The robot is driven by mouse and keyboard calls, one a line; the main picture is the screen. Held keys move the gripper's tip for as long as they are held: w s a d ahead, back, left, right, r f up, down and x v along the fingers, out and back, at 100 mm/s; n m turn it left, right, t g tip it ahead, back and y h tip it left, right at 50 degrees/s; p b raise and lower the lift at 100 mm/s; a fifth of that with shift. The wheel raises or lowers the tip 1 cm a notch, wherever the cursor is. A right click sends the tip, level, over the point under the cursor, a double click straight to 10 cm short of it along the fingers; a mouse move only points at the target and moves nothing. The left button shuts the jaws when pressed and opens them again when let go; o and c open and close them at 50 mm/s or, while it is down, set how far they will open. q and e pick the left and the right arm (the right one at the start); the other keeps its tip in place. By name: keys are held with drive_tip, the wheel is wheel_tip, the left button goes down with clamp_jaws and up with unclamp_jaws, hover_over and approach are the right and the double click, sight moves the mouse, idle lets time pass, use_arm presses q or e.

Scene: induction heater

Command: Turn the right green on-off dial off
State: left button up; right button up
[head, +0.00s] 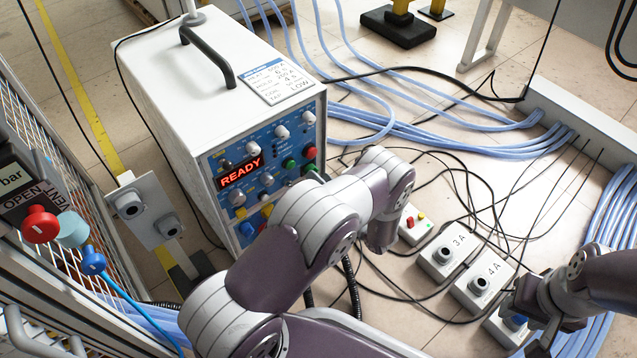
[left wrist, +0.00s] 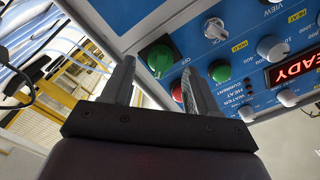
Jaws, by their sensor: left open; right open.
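The right green on-off dial (left wrist: 160,56) is on the blue control panel, which appears upside down in the left wrist view. It also shows in the head view (head: 311,168), partly behind my left arm. My left gripper (left wrist: 158,66) is open and empty, its two fingers pointing toward the panel. In the picture the dial lies between the fingertips; I cannot tell how deep the gap is. The other green dial (left wrist: 220,71) and a red knob (left wrist: 177,89) are by the right finger. In the head view my arm hides the left fingers. My right gripper (head: 529,328) is open at the lower right.
The white heater cabinet (head: 200,75) carries the panel, with a lit READY display (head: 240,172) and several white knobs. Grey boxes marked 3A (head: 450,252) and 4A (head: 484,284) lie on the floor among black cables. Blue hoses (head: 460,137) run behind. A caged rack (head: 70,230) stands left.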

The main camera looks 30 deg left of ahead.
use_arm(q)
drive_tip(key=shift+x, duration=0.95)
drive_tip(key=c, duration=1)
drive_tip(key=shift+r+n, duration=0.1)
drive_tip(key=shift+n, duration=0.3)
drive_tip(key=shift+s+n+p, duration=0.2)
drive_tip(key=shift+n+p, duration=2.1)
drive_tip(key=shift+n, duration=6.3)
